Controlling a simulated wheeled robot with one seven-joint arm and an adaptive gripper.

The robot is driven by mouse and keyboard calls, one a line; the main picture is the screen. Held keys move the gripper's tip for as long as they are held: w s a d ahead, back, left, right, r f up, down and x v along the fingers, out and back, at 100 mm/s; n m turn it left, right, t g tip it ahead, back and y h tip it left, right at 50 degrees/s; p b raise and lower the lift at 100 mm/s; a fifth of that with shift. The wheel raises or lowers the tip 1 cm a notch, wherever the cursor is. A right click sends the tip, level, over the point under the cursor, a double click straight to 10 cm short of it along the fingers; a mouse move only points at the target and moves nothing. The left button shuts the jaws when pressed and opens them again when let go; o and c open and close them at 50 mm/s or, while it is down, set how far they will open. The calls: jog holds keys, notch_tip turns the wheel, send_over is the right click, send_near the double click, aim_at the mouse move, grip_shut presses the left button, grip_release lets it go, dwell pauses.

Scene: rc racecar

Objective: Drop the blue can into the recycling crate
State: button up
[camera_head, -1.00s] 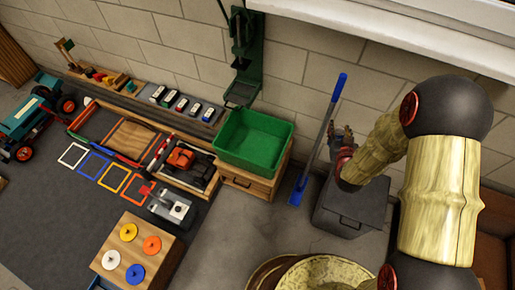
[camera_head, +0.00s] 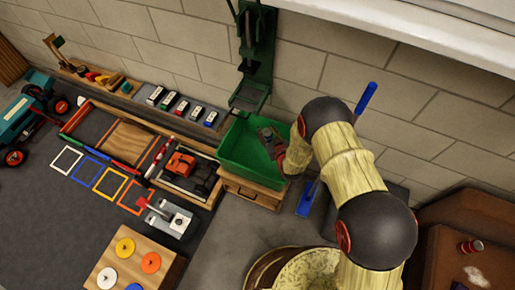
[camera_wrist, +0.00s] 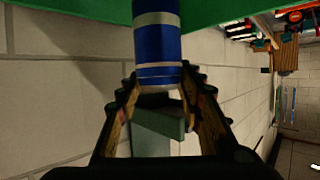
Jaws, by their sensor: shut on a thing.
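The blue can (camera_wrist: 157,45), with pale bands, stands out in the wrist view between the two fingertips of my gripper (camera_wrist: 158,84). My gripper is shut on it. The green crate (camera_head: 238,165) sits on a wooden drawer unit in the head view. There my gripper (camera_head: 268,138) is over the crate's right part, above its opening or just inside it; I cannot tell the exact height. The can is not clearly distinguishable in the head view. In the wrist view the green crate wall (camera_wrist: 75,10) shows behind the can.
A green wall-mounted press (camera_head: 250,60) stands just behind the crate. A blue-handled tool (camera_head: 365,98) leans on the wall to the right. A red can (camera_head: 470,246) lies on a brown surface at far right. Toy cars (camera_head: 183,105) line a shelf to the left.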

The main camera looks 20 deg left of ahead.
jog(key=shift+w+a+f, duration=0.1)
jog(key=shift+a+f, duration=0.25)
jog(key=shift+a, duration=0.05)
jog(key=shift+f+b, duration=1.7)
jog(key=shift+f, duration=1.1)
jog(key=o, duration=0.8)
jog(key=shift+o, duration=0.4)
jog(key=v, duration=1.2)
jog(key=shift+d+f, duration=0.1)
jog(key=shift+d, duration=0.05)
